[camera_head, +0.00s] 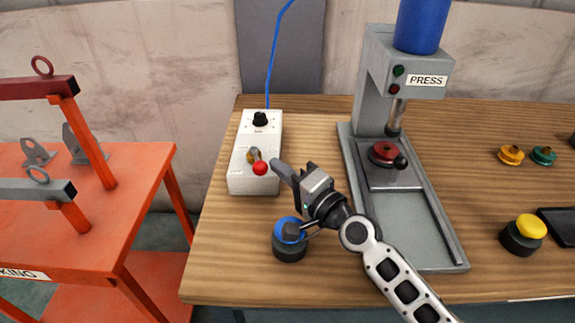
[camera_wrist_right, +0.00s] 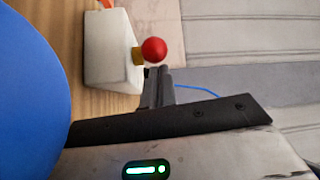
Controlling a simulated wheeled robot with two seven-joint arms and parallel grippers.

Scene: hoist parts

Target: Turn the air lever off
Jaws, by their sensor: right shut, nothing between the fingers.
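The air lever has a red ball knob (camera_head: 261,168) and a brass base (camera_head: 253,155) on the front of a white control box (camera_head: 240,181). The lever points toward the lower right of the box in the head view. My right gripper (camera_head: 275,163) is shut and empty, its fingertips just right of the red knob. In the right wrist view the knob (camera_wrist_right: 154,50) sits just beyond the closed fingertips (camera_wrist_right: 159,70); I cannot tell whether they touch. My left gripper is not in view.
A blue-topped round part (camera_head: 289,252) stands below my right gripper, close to my wrist. The grey press (camera_head: 420,225) stands to the right. A yellow button (camera_head: 531,226) is farther right. An orange rack (camera_head: 110,220) stands left of the wooden table (camera_head: 225,270).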

